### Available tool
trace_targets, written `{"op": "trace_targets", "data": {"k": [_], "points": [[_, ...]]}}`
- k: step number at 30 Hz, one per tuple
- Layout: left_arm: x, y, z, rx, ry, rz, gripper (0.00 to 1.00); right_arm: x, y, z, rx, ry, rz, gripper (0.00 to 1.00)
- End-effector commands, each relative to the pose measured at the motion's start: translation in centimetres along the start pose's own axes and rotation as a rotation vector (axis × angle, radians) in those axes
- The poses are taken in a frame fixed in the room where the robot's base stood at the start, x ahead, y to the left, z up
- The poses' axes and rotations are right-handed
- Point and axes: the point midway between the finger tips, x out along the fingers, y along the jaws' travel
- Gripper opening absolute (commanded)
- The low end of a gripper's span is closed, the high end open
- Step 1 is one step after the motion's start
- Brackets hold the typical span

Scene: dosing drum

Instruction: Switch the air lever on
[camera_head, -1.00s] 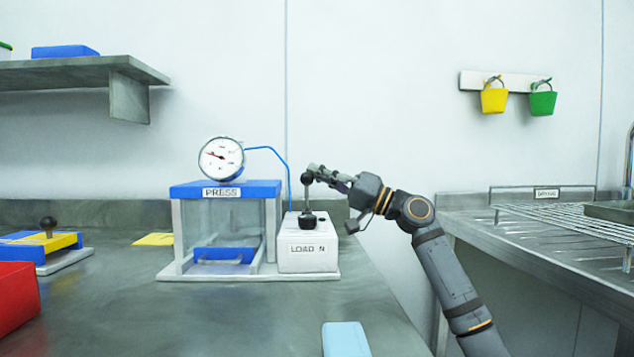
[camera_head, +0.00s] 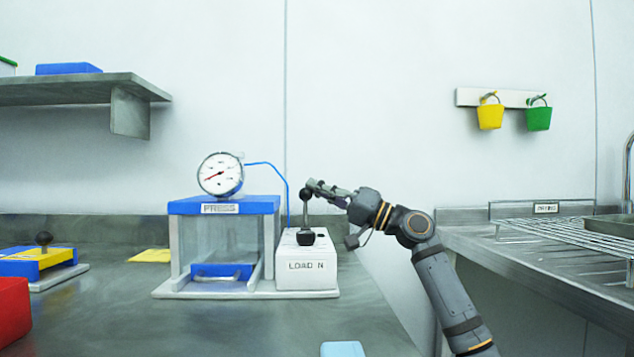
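The air lever (camera_head: 305,213) is a thin rod with a black ball knob and a black base, standing about upright on a white box (camera_head: 307,270) labelled "LOAD N". My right gripper (camera_head: 313,187) comes in from the right with its fingertips at the knob, partly overlapping it in the picture. Whether the fingers touch or enclose the knob is too small to tell. The press (camera_head: 222,207) with its blue top and clear chamber stands left of the box. A round gauge (camera_head: 220,174) with a red needle sits on top. My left gripper is out of view.
A blue and yellow fixture with a black knob (camera_head: 44,238), a red bin (camera_head: 12,308) and a yellow sheet (camera_head: 150,256) are on the left. A light-blue block (camera_head: 342,349) lies at the front. A wire rack (camera_head: 560,232) stands on the right counter.

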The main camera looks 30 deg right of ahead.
Motion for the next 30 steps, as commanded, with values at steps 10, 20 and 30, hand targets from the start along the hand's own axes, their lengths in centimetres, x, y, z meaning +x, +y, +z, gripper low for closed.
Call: {"op": "trace_targets", "data": {"k": [10, 20, 30], "points": [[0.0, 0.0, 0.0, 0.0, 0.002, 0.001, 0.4, 2.4, -4.7, -4.5, -0.001, 0.007, -0.008, 0.0], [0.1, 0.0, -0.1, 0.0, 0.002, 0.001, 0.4, 3.5, -6.5, -6.4, 0.0, 0.007, -0.002, 0.0], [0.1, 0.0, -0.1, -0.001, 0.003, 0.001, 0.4, 3.5, -6.5, -6.4, 0.0, 0.008, -0.002, 0.0]]}}
